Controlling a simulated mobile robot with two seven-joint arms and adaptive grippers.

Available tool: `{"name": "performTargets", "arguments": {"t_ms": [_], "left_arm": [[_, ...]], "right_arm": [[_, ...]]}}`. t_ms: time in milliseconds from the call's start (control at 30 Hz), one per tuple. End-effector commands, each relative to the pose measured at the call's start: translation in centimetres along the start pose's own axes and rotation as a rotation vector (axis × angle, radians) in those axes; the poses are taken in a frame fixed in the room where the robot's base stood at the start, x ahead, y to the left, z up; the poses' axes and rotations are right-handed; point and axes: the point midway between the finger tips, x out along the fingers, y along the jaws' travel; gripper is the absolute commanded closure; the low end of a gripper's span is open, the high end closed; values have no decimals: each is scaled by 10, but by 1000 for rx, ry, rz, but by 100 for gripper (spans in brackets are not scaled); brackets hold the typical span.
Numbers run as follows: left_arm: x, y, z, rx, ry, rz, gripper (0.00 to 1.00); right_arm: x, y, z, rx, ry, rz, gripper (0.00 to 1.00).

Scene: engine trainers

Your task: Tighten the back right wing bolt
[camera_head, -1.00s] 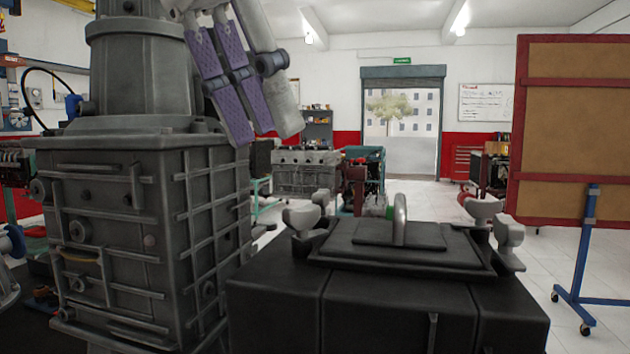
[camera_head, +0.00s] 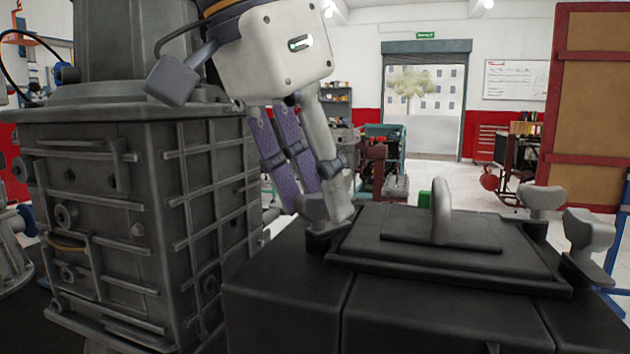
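A black box-like unit (camera_head: 290,305) with a raised lid and a grey handle (camera_head: 441,212) stands in front of me. At its right side, the back right wing bolt (camera_head: 541,199) and the front right wing bolt (camera_head: 588,234) stand upright, pale grey and uncovered. A grey wing bolt (camera_head: 312,209) at the left side is partly hidden by my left gripper (camera_head: 322,212). This gripper hangs down from above, its purple-padded and grey fingers at the left bolts. I cannot tell whether it touches or grips one. My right gripper is out of view.
A large grey ribbed gearbox housing (camera_head: 110,200) stands close at the left, beside my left gripper. A brown board (camera_head: 600,105) in a red frame stands at the right. Engine stands are farther back. The space above the lid and around the right bolts is clear.

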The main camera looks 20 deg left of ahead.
Motion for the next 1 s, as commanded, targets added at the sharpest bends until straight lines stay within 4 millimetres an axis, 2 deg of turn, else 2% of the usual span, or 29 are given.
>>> {"name": "performTargets", "arguments": {"t_ms": [133, 167, 300, 667, 1000], "left_arm": [[-2, 1, 0, 0, 3, -1, 67], [-2, 1, 0, 0, 3, -1, 71], [-2, 0, 0, 0, 3, -1, 100], [-3, 0, 0, 23, 3, 8, 100], [-4, -1, 0, 219, 5, 89, 100]], "right_arm": [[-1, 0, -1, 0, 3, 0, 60], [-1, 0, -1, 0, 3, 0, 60], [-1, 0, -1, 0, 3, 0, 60], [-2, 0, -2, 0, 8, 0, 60], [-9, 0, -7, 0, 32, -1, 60]]}}
